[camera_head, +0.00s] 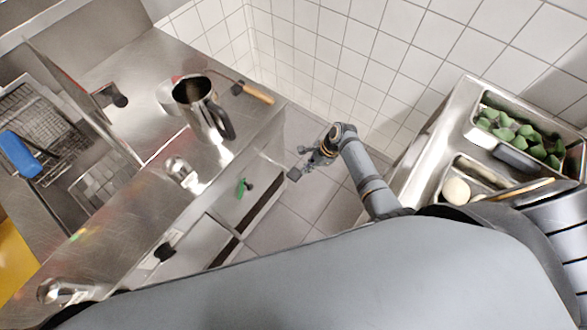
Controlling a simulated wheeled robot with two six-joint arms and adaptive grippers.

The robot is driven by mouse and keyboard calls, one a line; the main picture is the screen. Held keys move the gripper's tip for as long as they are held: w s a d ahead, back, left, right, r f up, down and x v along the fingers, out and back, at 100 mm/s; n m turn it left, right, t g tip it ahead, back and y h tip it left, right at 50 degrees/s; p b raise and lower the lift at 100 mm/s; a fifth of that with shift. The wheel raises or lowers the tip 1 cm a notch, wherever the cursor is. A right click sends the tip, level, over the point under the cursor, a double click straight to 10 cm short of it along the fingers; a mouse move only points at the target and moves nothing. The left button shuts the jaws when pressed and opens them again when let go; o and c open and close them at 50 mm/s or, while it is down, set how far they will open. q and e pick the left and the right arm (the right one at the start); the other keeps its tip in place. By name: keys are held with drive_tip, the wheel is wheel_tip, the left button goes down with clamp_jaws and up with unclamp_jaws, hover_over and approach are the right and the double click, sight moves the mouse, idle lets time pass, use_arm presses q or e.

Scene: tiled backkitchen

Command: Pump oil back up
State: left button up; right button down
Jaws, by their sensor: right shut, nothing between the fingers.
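A steel fryer unit (135,215) stands at the left, with its sunken wells at the far left. On its front face are a green knob or lever (241,187) and a black knob (163,252). I cannot tell which control works the oil pump, and no oil can be made out. My right gripper (296,173) is shut and empty. It hangs over the floor gap just right of the fryer front, apart from the green control. My left gripper is out of view.
A blue-handled basket (22,158) sits far left. At right, a counter holds a tray of green vegetables (520,132). Tiled floor (300,205) is free between.

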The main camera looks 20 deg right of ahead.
drive_tip(key=v, duration=1.2)
